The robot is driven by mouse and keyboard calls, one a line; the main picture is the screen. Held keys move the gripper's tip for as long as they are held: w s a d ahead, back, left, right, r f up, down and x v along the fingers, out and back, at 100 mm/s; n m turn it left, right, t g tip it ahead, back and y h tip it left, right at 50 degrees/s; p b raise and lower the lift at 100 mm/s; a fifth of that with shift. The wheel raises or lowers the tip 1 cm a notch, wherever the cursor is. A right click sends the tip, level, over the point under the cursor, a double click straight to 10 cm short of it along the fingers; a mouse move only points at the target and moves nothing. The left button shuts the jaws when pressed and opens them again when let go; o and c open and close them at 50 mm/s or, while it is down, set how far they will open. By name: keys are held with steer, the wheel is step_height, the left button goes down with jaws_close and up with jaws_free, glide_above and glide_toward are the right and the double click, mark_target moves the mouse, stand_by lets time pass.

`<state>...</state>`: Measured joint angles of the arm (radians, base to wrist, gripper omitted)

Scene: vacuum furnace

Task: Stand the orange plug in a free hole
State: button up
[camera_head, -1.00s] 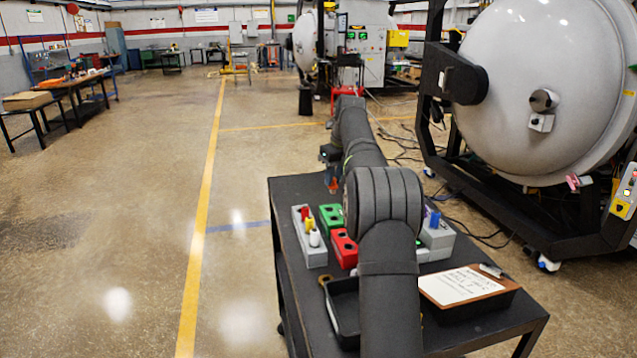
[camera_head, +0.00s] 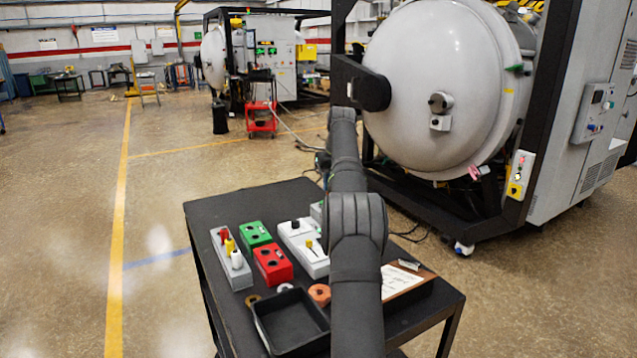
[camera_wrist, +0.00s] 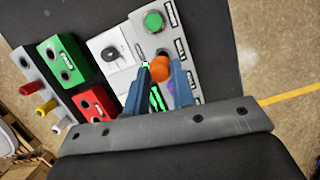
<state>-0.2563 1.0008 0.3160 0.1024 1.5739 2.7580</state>
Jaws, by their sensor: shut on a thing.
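My gripper (camera_wrist: 161,67) has blue fingers closed on the orange plug (camera_wrist: 159,70) in the wrist view. The plug's rounded orange top shows between the fingertips. Behind it is a light grey block (camera_wrist: 180,58) with a green plug (camera_wrist: 153,21) at its far end. A dark hole (camera_wrist: 162,52) shows just past the orange plug, partly covered by it. Something purple (camera_wrist: 171,86) shows beside the right finger. I cannot tell the plug's height over the block. In the head view my arm hides the gripper and plug.
On the dark cart stand a grey block (camera_head: 231,263) with red, yellow and white plugs, a green block (camera_head: 255,234), a red block (camera_head: 273,264) and a white block (camera_head: 303,247) with a black knob. A black tray (camera_head: 262,335), rings and a clipboard (camera_head: 398,284) lie nearer.

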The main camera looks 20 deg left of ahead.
steer(key=shift+f, duration=2)
steer(key=shift+f, duration=0.55)
steer(key=shift+f, duration=0.35)
steer(key=shift+f, duration=0.45)
steer(key=o, duration=1.4)
steer(key=shift+o, duration=0.2)
steer(key=shift+r, duration=0.1)
steer(key=shift+r, duration=2.4)
